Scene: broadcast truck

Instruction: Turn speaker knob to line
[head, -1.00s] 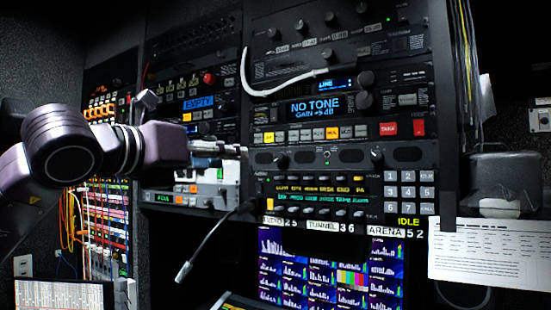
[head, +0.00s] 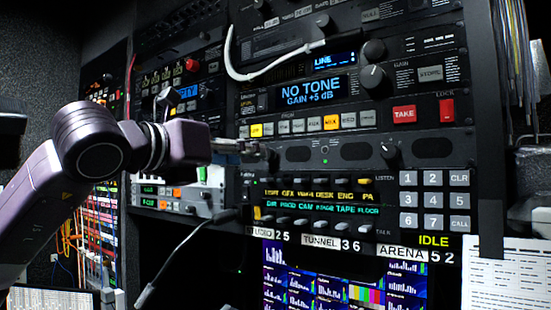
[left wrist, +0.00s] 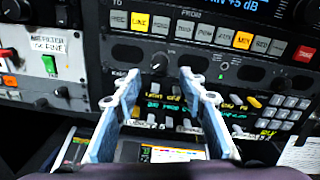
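A dark round knob (head: 270,158) sits at the left end of the panel with oval speaker grilles. In the left wrist view this knob (left wrist: 157,62) shows a pale pointer mark. A second dark knob (head: 390,152) sits at the panel's right end. I cannot read which label belongs to the speaker knob. My left gripper (head: 254,147) is at the left knob in the head view and partly overlaps it. In the left wrist view my left gripper (left wrist: 160,78) has its fingers spread, with the knob beyond and between the tips; contact is not visible. My right gripper is out of view.
Above is a unit with a NO TONE display (head: 313,90), lit buttons and a large knob (head: 373,77). A white cable (head: 262,74) loops in front of the rack. Below are small key rows, a keypad (head: 434,200) and a monitor (head: 340,280). A gooseneck microphone (head: 145,297) stands lower left.

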